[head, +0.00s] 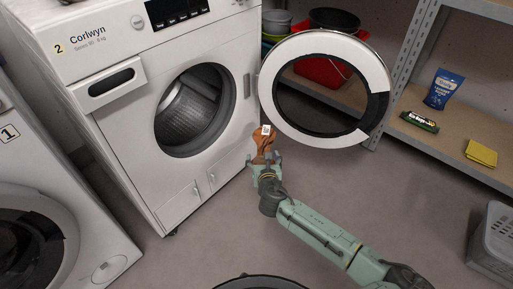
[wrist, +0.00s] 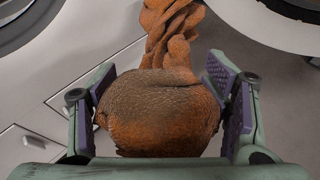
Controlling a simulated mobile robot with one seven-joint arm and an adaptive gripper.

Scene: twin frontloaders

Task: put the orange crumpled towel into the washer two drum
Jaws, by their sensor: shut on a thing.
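The orange crumpled towel (head: 265,137) is held in my gripper (head: 265,157) in front of washer two. In the wrist view my gripper (wrist: 168,115) has its two pads on either side of the bunched towel (wrist: 160,105), and a twisted part of the towel extends away beyond them. Washer two (head: 110,100), marked with a 2, stands at left. Its round door (head: 375,78) is swung wide open to the right. The drum (head: 185,108) shows through the opening, to the left of the towel and apart from it. No cloth shows in the visible part of the drum.
Washer one (head: 75,215), marked with a 1, stands at lower left. A shelf (head: 455,118) at right holds a blue pouch (head: 444,88), a dark green box (head: 419,121) and a yellow cloth (head: 481,152). A grey basket (head: 492,247) sits at lower right.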

